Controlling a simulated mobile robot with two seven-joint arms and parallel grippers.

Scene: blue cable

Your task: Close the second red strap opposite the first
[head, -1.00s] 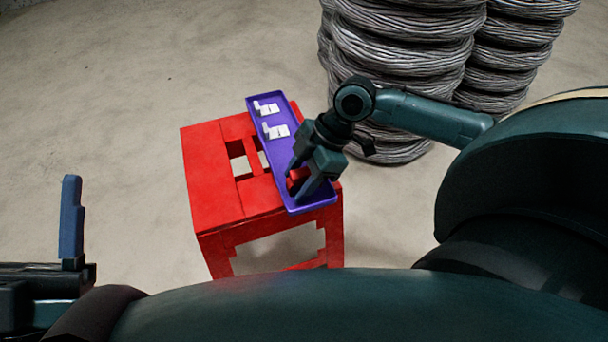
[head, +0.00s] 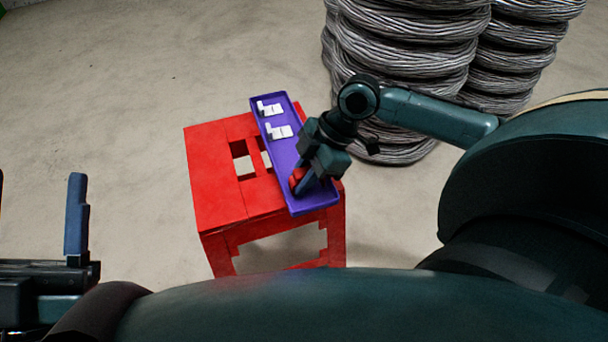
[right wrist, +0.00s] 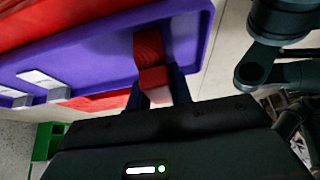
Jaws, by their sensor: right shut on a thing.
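A red strap (head: 297,177) is at the near end of the long purple tray (head: 285,158), and it also shows in the right wrist view (right wrist: 150,48). My right gripper (head: 300,184) is shut on the strap, with its blue fingers on either side of it in the right wrist view (right wrist: 157,82). The gripper and arm partly hide the strap in the head view. I cannot make out a second strap or any cable. My left gripper (head: 38,215) is at the left edge, cut off by the frame, its fingers apart, empty and away from the tray.
The tray lies on a red stand (head: 215,185) with square openings in its top. Two white clips (head: 270,109) (head: 279,131) sit towards the tray's far end. Tall stacks of grey cable coils (head: 400,60) stand behind my right arm. The floor at left is clear.

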